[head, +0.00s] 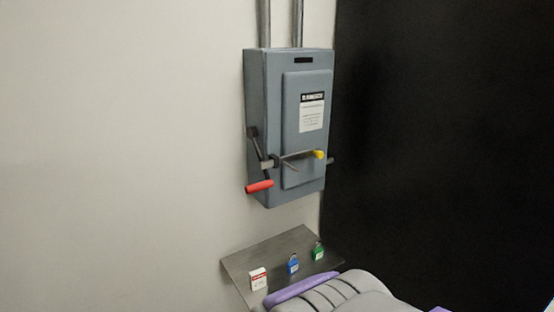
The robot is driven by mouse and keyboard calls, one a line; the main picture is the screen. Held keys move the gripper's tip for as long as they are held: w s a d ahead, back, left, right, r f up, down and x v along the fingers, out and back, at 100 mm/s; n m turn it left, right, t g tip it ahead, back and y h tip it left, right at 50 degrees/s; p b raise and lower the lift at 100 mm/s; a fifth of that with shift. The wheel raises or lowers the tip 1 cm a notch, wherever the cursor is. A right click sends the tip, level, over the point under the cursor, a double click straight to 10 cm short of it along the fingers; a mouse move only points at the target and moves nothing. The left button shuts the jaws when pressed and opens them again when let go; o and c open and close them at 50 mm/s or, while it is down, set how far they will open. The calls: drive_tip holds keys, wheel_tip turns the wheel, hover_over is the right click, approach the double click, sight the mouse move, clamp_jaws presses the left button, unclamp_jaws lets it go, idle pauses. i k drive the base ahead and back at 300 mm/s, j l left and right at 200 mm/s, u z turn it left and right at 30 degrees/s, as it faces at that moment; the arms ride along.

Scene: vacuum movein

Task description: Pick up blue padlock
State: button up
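The blue padlock (293,265) stands upright on a small grey metal shelf (262,250) fixed low on the wall. It is between a red-and-white item (258,279) on its left and a green padlock (318,252) on its right. Its whole front shows, and nothing touches it. A grey and purple padded part at the lower edge, in front of the shelf, seems to be part of my own body. My gripper does not show in the head view.
A grey electrical box (305,120) hangs on the wall above the shelf, with a red-handled lever (260,186) and a yellow-tipped handle (319,154) sticking out. Two conduits rise from its top. A large black surface (440,150) fills the right side.

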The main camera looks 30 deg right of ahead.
sight(292, 265)
drive_tip(key=z, duration=0.75)
